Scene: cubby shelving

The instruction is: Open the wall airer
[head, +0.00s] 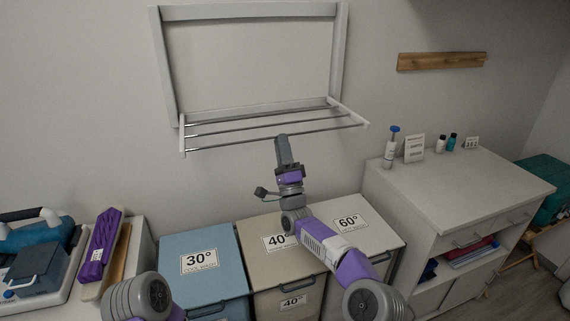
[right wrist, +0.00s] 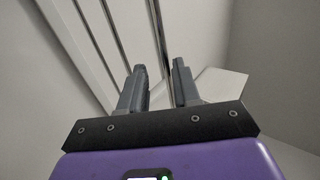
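The wall airer (head: 338,60) is a pale rectangular frame on the wall. Its rack of metal rods (head: 262,126) is folded down and stands out from the frame's lower edge, between two white side arms. My right gripper (head: 281,138) is at the rack's front rod, near its middle, reaching up from below. In the right wrist view its two fingers (right wrist: 158,70) are apart, and a rod (right wrist: 157,30) runs toward the gap between them. I cannot tell whether a finger touches it. My left gripper is out of view; only part of my left arm shows.
Blue and beige laundry bins (head: 213,279) stand below the airer. A white cabinet (head: 450,190) with a blue-topped bottle (head: 391,150) and small signs stands right. A wooden rail (head: 441,61) is on the wall.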

